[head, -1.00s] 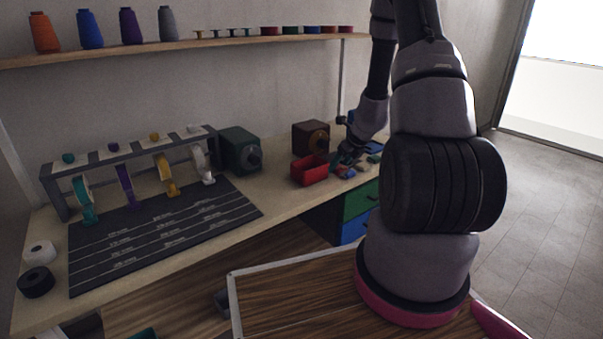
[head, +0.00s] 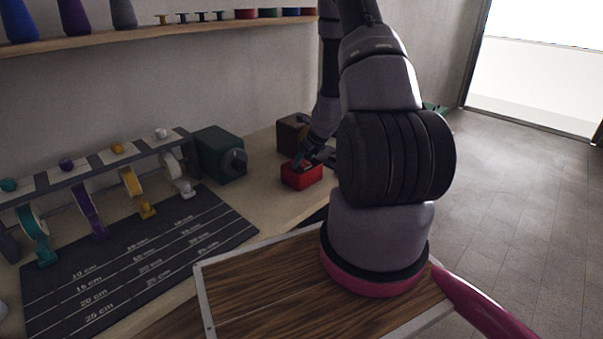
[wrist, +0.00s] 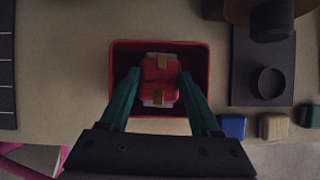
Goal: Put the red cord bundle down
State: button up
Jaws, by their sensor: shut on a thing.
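The red cord bundle (wrist: 160,66) shows in the wrist view, with tan bands and a pale piece under it. My gripper (wrist: 158,84) has its two green fingers shut on the bundle's left and right sides. The bundle is over or within the red open box (wrist: 118,72), inside its rim as seen from above. I cannot tell whether it touches the box floor. In the head view the red box (head: 302,178) stands on the workbench and my gripper (head: 303,163) is at its top; the bundle is hard to make out there.
A dark stand (wrist: 262,75) is right of the box, with blue (wrist: 232,126), tan (wrist: 273,126) and green small blocks in front. A green machine (head: 219,155) and a ruled mat (head: 140,250) lie to the left. The bench's front edge is close to the box.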

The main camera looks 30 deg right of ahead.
aim_at(303, 172)
jog(key=shift+f, duration=2.35)
jog(key=shift+f, duration=0.15)
jog(key=o, duration=1.3)
